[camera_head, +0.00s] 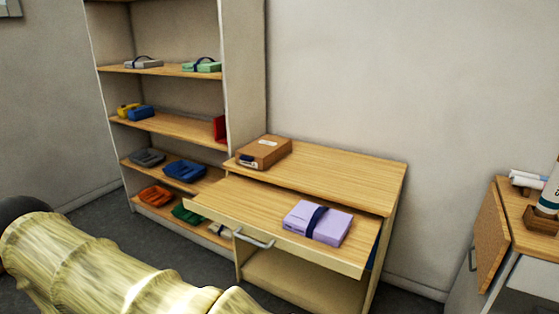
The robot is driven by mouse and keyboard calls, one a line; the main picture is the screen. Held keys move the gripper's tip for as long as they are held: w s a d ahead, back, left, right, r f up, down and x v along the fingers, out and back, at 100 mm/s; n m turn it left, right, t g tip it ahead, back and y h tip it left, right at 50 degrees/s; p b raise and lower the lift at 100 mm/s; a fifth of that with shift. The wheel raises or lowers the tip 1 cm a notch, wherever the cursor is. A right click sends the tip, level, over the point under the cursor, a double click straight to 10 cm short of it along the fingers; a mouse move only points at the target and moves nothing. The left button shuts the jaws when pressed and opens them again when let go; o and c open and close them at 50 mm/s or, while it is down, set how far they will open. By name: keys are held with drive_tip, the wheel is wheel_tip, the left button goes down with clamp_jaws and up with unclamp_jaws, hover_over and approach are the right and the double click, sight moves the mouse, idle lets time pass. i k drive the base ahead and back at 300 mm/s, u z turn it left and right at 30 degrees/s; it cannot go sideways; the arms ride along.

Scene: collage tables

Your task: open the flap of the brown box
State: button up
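The brown box (264,152) sits on the upper top of the wooden desk (340,172), at its back left corner close to the shelf unit. It is a low cardboard-coloured box with a pale label on its top and a dark mark on its front side. Its top looks flat and closed, but the edge of the flap is too small to make out. My gripper is not in view.
The desk's lower board (245,203) is pulled out and bears a purple box (318,223) with a dark strap. A shelf unit (243,70) with several coloured items stands left. A cabinet (491,240) with an open door stands right.

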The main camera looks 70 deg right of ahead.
sight(260, 155)
drive_tip(key=z, duration=1.55)
